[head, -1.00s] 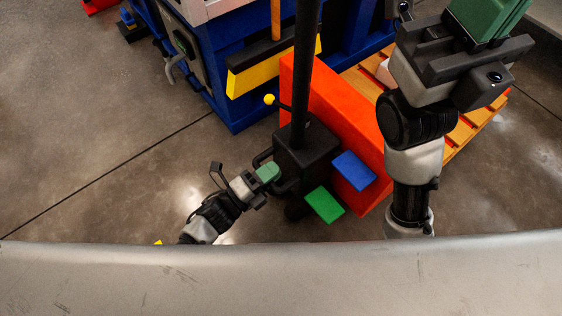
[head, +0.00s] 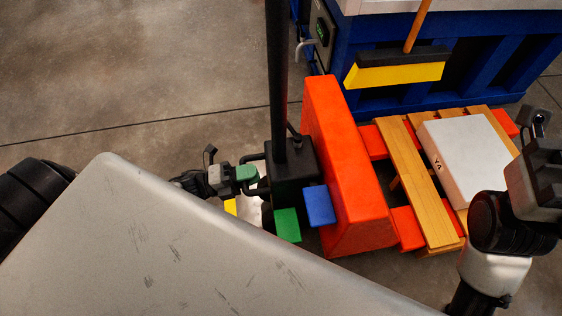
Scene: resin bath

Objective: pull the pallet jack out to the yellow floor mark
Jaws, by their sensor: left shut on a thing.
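The pallet jack has a red-orange body (head: 345,165), a black housing (head: 292,180) and a tall black tiller (head: 278,80), with a green pedal (head: 287,225) and a blue pedal (head: 320,206) low on its near side. Its forks run under a wooden pallet (head: 420,185). My left gripper (head: 248,175), with green fingertips, is shut on the black loop handle (head: 258,190) at the housing's left side. A bit of the yellow floor mark (head: 230,206) shows just left of the jack; the rest is hidden by my body. My right arm is at the right edge, its fingertips outside the picture.
A white slab (head: 465,160) lies on the pallet. A blue bench-like bath frame (head: 480,60) stands behind it, with a yellow-and-black brush head (head: 400,68) on a wooden handle in front. The concrete floor (head: 140,70) at the upper left is clear.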

